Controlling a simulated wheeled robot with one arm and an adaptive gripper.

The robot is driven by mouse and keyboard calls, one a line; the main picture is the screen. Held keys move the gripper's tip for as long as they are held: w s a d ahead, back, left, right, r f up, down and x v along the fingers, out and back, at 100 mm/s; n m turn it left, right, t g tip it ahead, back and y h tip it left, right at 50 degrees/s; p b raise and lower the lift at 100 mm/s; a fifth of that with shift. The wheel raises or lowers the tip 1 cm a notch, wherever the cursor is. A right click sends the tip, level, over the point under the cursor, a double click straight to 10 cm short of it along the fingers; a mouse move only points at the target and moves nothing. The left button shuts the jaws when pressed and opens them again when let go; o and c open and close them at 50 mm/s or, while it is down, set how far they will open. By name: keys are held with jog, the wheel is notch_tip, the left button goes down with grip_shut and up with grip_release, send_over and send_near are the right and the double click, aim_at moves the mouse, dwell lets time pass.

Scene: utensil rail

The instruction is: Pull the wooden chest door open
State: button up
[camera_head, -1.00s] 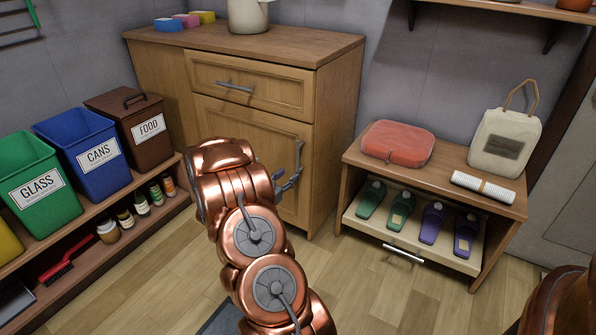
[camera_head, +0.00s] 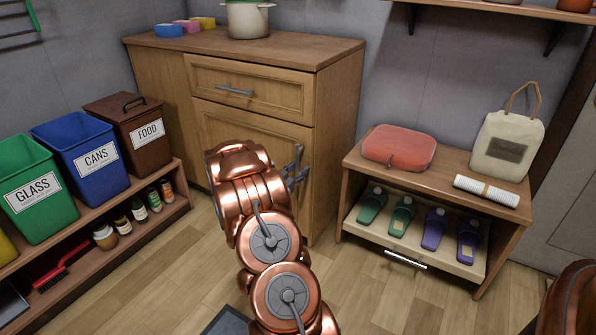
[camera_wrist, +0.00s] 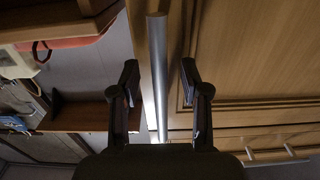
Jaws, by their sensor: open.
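The wooden chest (camera_head: 340,130) stands against the wall, with its door (camera_head: 222,128) below a drawer. The door looks shut. Its upright grey metal handle (camera_head: 299,153) is at the door's right edge, partly covered by my gripper (camera_head: 297,178). In the wrist view the handle (camera_wrist: 158,60) runs lengthwise between the two fingers of my gripper (camera_wrist: 160,66). The fingers are apart, one on each side of the bar, with a visible gap to each. The door panel (camera_wrist: 240,60) fills the right of that view. My arm hides the door's lower part in the head view.
A low cabinet (camera_head: 352,200) with an open slipper drawer (camera_head: 400,250) stands right of the chest. Bins, including a brown food bin (camera_head: 115,115), stand on a shelf to the left. A pot (camera_head: 248,20) and sponges are on the chest. Floor in front is clear.

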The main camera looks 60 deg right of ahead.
jog(key=shift+c, duration=0.2)
grip_shut()
dwell(0.4)
